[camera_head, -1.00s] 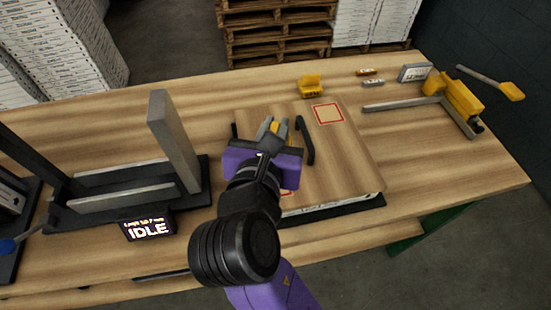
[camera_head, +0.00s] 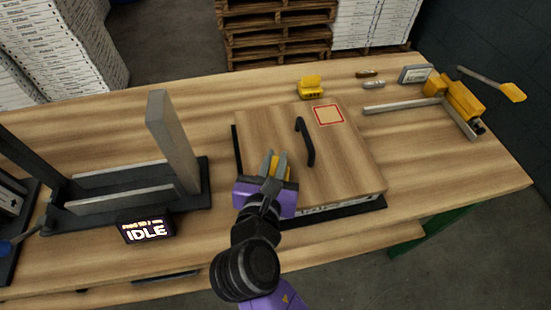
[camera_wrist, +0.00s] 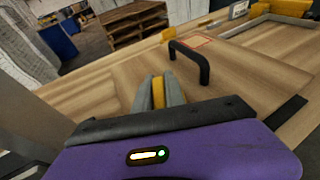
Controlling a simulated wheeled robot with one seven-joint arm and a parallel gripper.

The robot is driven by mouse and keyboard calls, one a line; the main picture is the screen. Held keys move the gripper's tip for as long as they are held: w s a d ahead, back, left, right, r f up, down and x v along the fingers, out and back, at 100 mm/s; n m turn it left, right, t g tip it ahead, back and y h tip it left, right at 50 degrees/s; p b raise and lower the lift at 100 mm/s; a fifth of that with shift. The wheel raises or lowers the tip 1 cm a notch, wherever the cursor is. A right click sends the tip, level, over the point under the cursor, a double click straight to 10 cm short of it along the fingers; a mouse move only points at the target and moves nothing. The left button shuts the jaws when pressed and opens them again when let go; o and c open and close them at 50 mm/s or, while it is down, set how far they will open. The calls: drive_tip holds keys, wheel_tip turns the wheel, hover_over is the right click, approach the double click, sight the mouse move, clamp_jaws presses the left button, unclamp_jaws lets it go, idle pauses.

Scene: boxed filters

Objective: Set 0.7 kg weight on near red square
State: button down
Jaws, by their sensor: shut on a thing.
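My gripper (camera_head: 274,168) is shut on a yellow weight (camera_head: 272,164), over the near left part of the wooden board (camera_head: 345,165). In the wrist view the yellow weight (camera_wrist: 158,94) shows between the two grey fingers. I cannot tell whether it touches the board. The far red square (camera_head: 329,115) is bare, at the board's far right corner. The near red square is hidden behind my gripper and arm. Any marking on the held weight is too small to read.
A black handle (camera_head: 306,142) stands up from the board, right of my gripper. A second yellow block (camera_head: 311,87) is behind the board. A grey-framed fixture (camera_head: 165,150) and an IDLE display (camera_head: 147,230) are at left. A yellow clamp (camera_head: 455,100) is at right.

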drive_tip(key=c, duration=1.4)
unclamp_jaws()
drive_tip(key=v, duration=1.2)
